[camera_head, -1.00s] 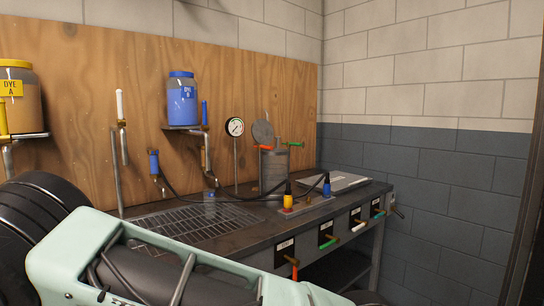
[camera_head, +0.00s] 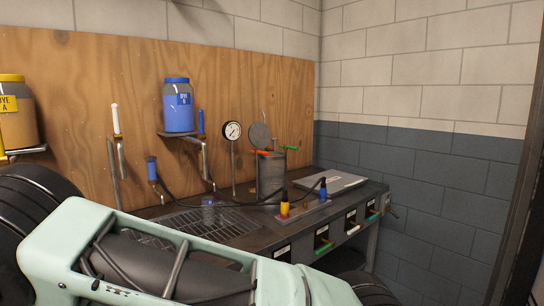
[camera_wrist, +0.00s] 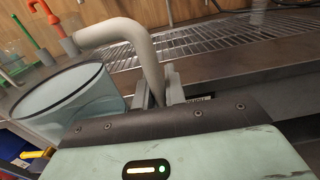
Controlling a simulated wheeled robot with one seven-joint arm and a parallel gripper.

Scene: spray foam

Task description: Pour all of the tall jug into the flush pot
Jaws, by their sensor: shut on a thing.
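In the wrist view the jug (camera_wrist: 82,92) is a wide pale vessel at the left, with a thick beige handle (camera_wrist: 150,58). Its rim faces the camera; I cannot tell how full it is. My gripper (camera_wrist: 160,88) has a finger on each side of the handle's lower part and is shut on it. In the head view my arm hides the gripper and jug.
The bench (camera_head: 290,240) has a floor grate (camera_head: 215,222) set in its top, left of the pot. Yellow (camera_head: 284,206) and blue (camera_head: 322,190) plugs with cables stand in front. A blue-lidded jar (camera_head: 178,108) sits on a wall bracket beside a pressure gauge (camera_head: 232,131).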

